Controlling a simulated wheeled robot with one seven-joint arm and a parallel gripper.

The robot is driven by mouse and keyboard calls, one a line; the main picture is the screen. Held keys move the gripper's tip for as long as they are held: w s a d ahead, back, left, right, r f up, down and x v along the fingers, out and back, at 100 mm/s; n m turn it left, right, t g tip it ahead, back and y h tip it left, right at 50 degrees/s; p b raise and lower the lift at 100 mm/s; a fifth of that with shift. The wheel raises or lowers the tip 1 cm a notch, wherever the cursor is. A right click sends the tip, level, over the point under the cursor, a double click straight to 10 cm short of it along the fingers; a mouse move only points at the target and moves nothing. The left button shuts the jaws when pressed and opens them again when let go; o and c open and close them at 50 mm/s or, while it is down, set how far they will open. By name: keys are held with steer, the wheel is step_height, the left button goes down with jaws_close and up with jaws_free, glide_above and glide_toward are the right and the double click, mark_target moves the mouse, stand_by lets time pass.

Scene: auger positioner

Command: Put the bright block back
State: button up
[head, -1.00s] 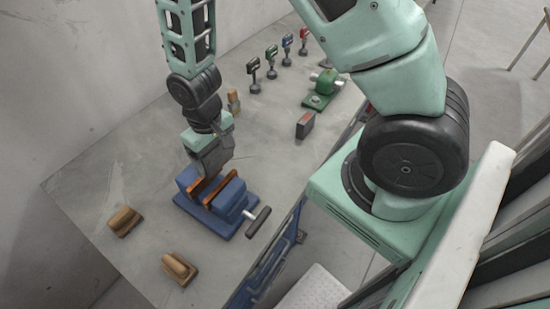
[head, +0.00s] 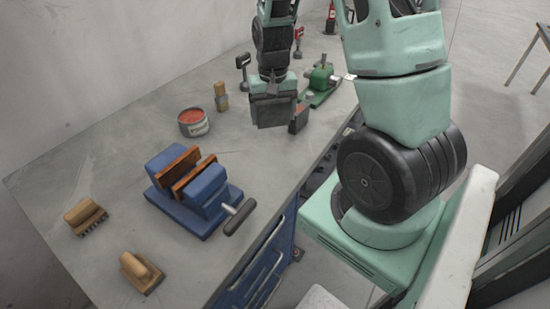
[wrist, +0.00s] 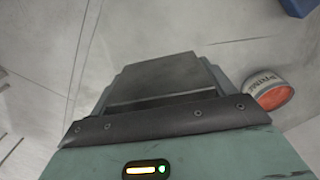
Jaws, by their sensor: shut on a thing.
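My gripper (head: 272,112) is over the far right part of the bench, away from the vise. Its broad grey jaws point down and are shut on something. The jaws (wrist: 165,80) fill the middle of the wrist view, and the held thing cannot be clearly told from them. No plainly bright block shows in either view. The blue vise (head: 208,192) has two orange-brown jaw faces with a narrow gap and no block visible between them. A dark block with a reddish face (head: 299,117) stands just right of my gripper; whether they touch is unclear.
An open can with red contents (head: 194,122) stands behind the vise; it also shows in the wrist view (wrist: 269,90). A small wooden piece (head: 221,97) stands behind it. Two wooden brushes (head: 85,216) (head: 141,272) lie front left. A green device (head: 321,84) is beyond my gripper.

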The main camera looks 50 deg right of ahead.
mark_target(275, 151)
steer(key=shift+s+d+f, duration=0.1)
steer(key=shift+d+f, duration=0.1)
steer(key=shift+f, duration=0.05)
steer(key=shift+f+p, duration=0.65)
steer(key=shift+f, duration=4.1)
steer(key=shift+f, duration=0.1)
